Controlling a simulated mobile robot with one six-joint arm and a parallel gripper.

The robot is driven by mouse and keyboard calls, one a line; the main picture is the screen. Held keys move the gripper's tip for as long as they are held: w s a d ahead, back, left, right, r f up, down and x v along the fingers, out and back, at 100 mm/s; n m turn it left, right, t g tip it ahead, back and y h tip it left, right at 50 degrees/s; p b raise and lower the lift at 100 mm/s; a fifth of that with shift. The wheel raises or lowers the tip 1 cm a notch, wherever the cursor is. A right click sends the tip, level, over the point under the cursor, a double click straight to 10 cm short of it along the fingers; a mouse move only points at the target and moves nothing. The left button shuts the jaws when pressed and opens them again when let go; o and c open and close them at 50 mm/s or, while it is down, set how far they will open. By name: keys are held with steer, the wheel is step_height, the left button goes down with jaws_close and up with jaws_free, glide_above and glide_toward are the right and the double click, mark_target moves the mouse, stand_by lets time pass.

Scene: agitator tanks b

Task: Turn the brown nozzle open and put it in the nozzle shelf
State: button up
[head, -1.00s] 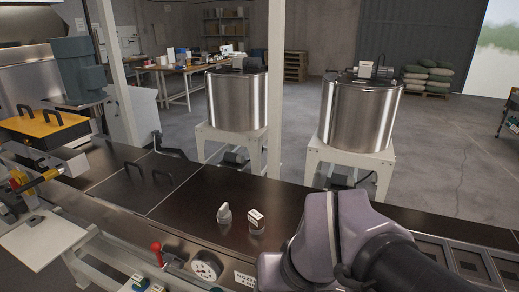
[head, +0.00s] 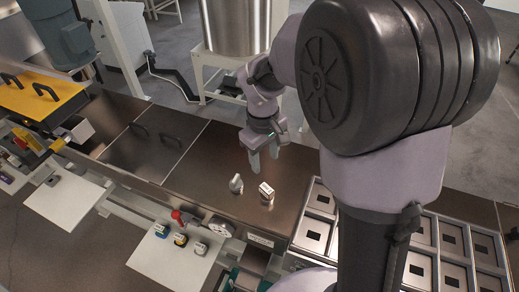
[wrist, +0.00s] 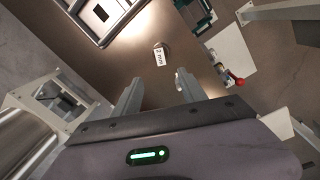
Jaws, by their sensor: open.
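My gripper (head: 264,163) is open and empty above the dark steel counter. It also shows in the wrist view (wrist: 158,88), with both fingers apart. No clearly brown nozzle can be made out. A grey pointed knob-like piece (head: 236,184) stands on the counter just in front of my gripper. Beside it is a small block with a white label (head: 266,190), which reads "2 mm" in the wrist view (wrist: 160,55). A compartmented metal tray (head: 425,235), possibly the nozzle shelf, lies at the right, partly hidden by my arm.
Several small coloured-base pieces (head: 181,239) sit on a white plate (head: 172,256) in front of the counter. A red-handled lever (head: 178,216) and a gauge (head: 221,229) are at the front edge. A steel tank (head: 235,25) stands behind. The counter's middle is free.

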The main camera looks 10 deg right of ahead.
mark_target(267, 188)
steer(key=f, duration=0.5)
steer(key=f+b, duration=0.1)
steer(key=f, duration=0.4)
steer(key=d+f, duration=0.1)
steer(key=f, duration=0.4)
steer(key=shift+w+f, duration=0.15)
steer(key=shift+f, duration=0.2)
jaws_close()
steer(key=shift+r, duration=0.1)
stand_by(0.6)
steer(key=n+p, duration=0.1)
steer(key=n, duration=0.3)
stand_by(0.3)
